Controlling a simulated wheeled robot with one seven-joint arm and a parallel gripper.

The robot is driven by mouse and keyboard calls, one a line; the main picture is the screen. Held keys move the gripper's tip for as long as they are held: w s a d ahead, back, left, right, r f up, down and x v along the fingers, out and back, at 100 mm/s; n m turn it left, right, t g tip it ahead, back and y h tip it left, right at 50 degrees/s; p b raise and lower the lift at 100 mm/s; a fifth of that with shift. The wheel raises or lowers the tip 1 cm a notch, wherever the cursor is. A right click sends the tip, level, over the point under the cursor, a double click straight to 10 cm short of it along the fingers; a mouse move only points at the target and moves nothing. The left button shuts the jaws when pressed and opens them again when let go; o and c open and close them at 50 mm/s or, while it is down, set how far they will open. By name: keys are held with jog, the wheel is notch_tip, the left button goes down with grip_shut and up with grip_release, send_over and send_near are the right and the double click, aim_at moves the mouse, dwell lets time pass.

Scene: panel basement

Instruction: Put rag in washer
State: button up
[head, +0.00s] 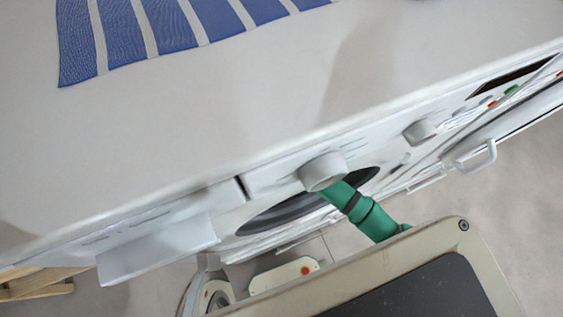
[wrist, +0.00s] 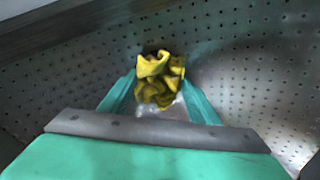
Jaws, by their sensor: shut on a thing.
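The white washer (head: 230,150) fills much of the head view, seen from above, with its round dark door opening (head: 285,213) on the front. My green arm reaches into this opening, and the gripper itself is hidden in that view. In the wrist view, my gripper (wrist: 158,95) is inside the perforated metal drum (wrist: 85,65). Its teal fingers are shut on the yellow, crumpled rag (wrist: 158,68), which sits at the fingertips. I cannot tell whether the rag touches the drum wall.
A blue and white striped cloth (head: 170,25) lies on the washer's top. A white drawer (head: 160,250) juts from the washer's front at left. Knobs (head: 420,131) protrude from the front, one close above my arm. A handle (head: 478,156) sticks out at right.

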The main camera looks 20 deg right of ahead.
jog(key=shift+f, duration=0.15)
jog(key=o, duration=1.1)
jog(key=shift+a, duration=0.1)
jog(key=shift+a, duration=0.1)
jog(key=r, duration=0.4)
jog(key=s+r, duration=0.1)
jog(key=r, duration=0.7)
jog(key=shift+s+a+r, duration=0.1)
jog(key=shift+s+r, duration=0.1)
jog(key=shift+a, duration=0.1)
